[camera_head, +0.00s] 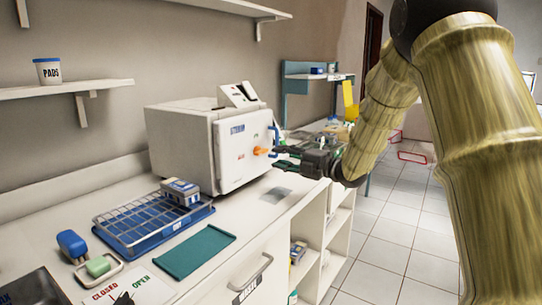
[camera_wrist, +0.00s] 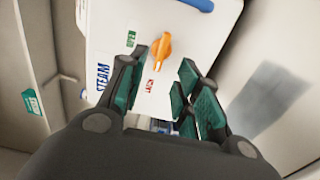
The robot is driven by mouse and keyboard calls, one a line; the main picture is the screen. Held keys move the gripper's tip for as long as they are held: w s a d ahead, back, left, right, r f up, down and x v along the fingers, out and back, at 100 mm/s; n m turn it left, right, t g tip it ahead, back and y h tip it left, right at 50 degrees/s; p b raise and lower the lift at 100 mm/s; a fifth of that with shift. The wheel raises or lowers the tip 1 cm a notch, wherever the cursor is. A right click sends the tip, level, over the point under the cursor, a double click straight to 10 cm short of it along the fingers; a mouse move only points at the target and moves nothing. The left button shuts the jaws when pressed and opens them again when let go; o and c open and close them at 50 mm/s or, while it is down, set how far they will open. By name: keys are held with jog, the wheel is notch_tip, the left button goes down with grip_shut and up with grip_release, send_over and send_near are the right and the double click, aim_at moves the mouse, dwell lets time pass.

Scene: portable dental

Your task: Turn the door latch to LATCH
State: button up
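The white steam sterilizer (camera_head: 185,145) stands on the counter, its door (camera_head: 238,165) closed against the body as far as I can see. The orange door latch (camera_head: 260,151) is on the door face; in the wrist view the latch (camera_wrist: 161,50) lies just beyond my fingertips. A green OPEN label (camera_wrist: 131,38) and a red LATCH label (camera_wrist: 150,87) are beside it. I cannot tell which label it points to. My gripper (camera_head: 284,152) is in front of the door; its teal-padded fingers (camera_wrist: 159,70) are spread and empty, with no clear contact with the latch.
A blue bar handle (camera_wrist: 197,4) is on the door near the latch. A blue wire tray (camera_head: 150,222) with a small box (camera_head: 180,192) and a green mat (camera_head: 195,252) lie on the counter in front. Open shelves (camera_head: 322,235) are below my arm.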

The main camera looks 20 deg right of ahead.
jog(key=v, duration=0.5)
dwell(0.4)
